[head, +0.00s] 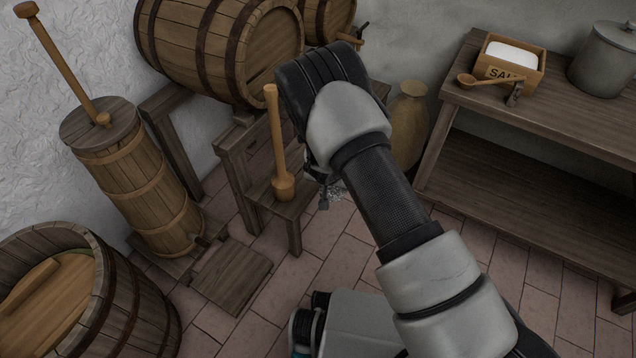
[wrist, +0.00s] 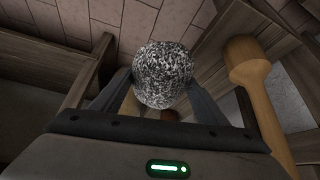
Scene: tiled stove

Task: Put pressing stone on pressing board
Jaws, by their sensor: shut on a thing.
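The pressing stone (wrist: 163,73) is a round, black-and-white speckled stone. My gripper (wrist: 163,96) is shut on it, with one finger on each side in the wrist view. In the head view my arm hides most of my gripper (head: 326,190), and only a small speckled part of the stone (head: 338,190) shows beside it. A round, light wooden board with a bar across it, which looks like the pressing board (head: 65,297), lies inside the open tub at lower left. The stone is held well to the right of that tub, apart from it.
The open tub (head: 135,300) has a raised rim. A churn (head: 140,190) with a tall stick stands behind it. A wooden masher (head: 281,150) stands on a low step stand (head: 240,165) near my gripper. Barrels (head: 215,45) are behind; a table (head: 560,115) is at right.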

